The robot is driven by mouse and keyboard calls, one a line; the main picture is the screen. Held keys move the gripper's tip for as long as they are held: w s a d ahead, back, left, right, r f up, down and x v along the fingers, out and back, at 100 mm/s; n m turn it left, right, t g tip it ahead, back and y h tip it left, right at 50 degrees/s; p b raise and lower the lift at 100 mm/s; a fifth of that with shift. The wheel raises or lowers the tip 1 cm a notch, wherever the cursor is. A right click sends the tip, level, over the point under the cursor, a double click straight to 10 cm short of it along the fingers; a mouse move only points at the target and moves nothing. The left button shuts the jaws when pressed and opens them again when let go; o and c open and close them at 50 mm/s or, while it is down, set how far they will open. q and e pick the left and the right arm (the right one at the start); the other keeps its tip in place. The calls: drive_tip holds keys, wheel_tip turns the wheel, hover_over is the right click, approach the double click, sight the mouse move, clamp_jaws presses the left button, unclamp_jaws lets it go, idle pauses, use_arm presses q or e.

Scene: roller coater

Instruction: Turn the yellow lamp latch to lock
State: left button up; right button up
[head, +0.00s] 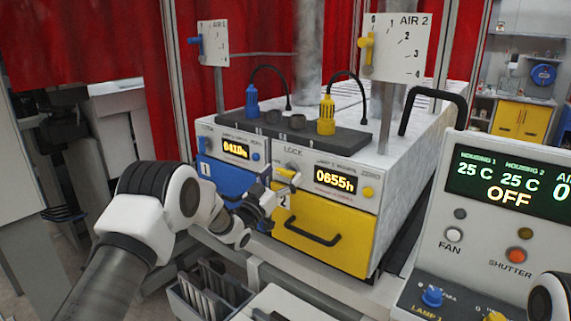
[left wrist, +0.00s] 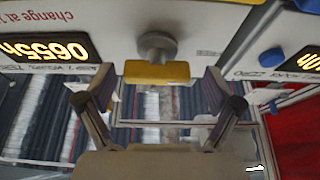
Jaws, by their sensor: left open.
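The yellow lamp latch (left wrist: 157,71) is a short yellow bar on a round grey knob (left wrist: 157,46) in the left wrist view. The bar lies level across that picture. My left gripper (left wrist: 160,88) is open, with one finger on each side of the latch and gaps between them. In the head view, my left gripper (head: 278,188) is at the front of the yellow lamp unit (head: 308,232), just below the word LOCK. My right gripper is not in view.
A blue lamp unit (head: 222,177) stands just left of the yellow one. A slotted rack (head: 205,290) is lower down. A control panel (head: 480,215) fills the right side.

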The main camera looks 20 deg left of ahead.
use_arm(q)
drive_tip(key=shift+w+d+r, duration=0.15)
drive_tip(key=shift+w+r, duration=0.15)
drive_tip(key=shift+w, duration=0.1)
drive_tip(key=shift+d, duration=0.3)
drive_tip(key=shift+w+a, duration=0.1)
drive_tip(key=c, duration=1.2)
drive_tip(key=shift+o, duration=0.2)
